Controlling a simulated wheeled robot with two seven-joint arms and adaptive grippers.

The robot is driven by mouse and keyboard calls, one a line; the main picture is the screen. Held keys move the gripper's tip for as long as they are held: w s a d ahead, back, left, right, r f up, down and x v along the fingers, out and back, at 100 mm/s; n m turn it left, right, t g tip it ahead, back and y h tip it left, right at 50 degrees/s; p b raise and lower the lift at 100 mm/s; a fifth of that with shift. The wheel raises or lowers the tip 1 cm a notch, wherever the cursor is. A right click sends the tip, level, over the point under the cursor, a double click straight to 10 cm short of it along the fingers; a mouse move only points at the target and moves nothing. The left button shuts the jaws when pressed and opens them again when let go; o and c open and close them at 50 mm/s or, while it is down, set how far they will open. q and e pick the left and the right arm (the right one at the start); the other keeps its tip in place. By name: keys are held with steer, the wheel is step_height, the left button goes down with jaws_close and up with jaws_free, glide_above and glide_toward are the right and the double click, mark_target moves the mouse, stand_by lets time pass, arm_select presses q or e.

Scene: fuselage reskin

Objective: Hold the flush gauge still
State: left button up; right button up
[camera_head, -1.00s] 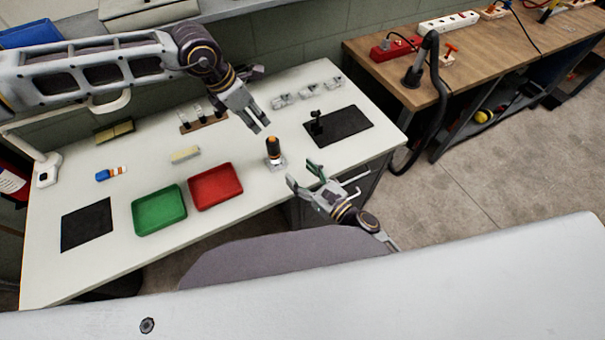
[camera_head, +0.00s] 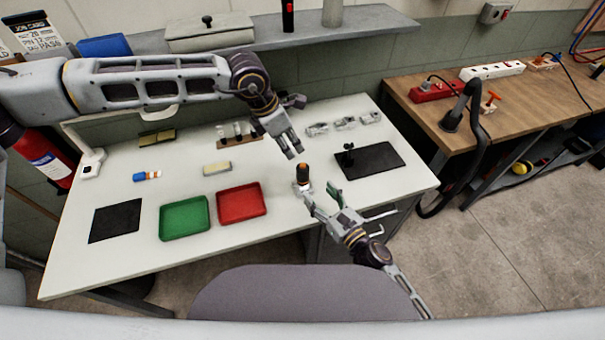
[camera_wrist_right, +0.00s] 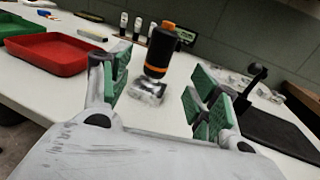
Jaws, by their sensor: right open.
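An upright black cylinder with an orange band and orange top (camera_head: 303,174), apparently the flush gauge, stands on a small metallic base on the white table. In the right wrist view the cylinder (camera_wrist_right: 160,52) is ahead of my right gripper (camera_wrist_right: 158,88), between the lines of its green-padded fingers and beyond their tips. My right gripper (camera_head: 321,194) is open, empty and just in front of the cylinder in the head view. My left gripper (camera_head: 293,149) hangs just above and behind the cylinder, pointing down; its finger gap is unclear.
A red tray (camera_head: 241,203) and a green tray (camera_head: 184,218) lie to the left. A black mat (camera_head: 376,161) with a small black stand (camera_head: 348,154) lies to the right. Several metal pieces (camera_head: 344,123) sit at the back. A grey chair (camera_head: 300,292) is in front.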

mark_target(306, 179)
steer(key=shift+x, duration=5.15)
arm_select(q)
steer(key=shift+c, duration=0.2)
arm_select(e)
steer(key=c, duration=1.3)
arm_select(q)
jaws_close()
arm_select(e)
steer(key=shift+c, duration=0.2)
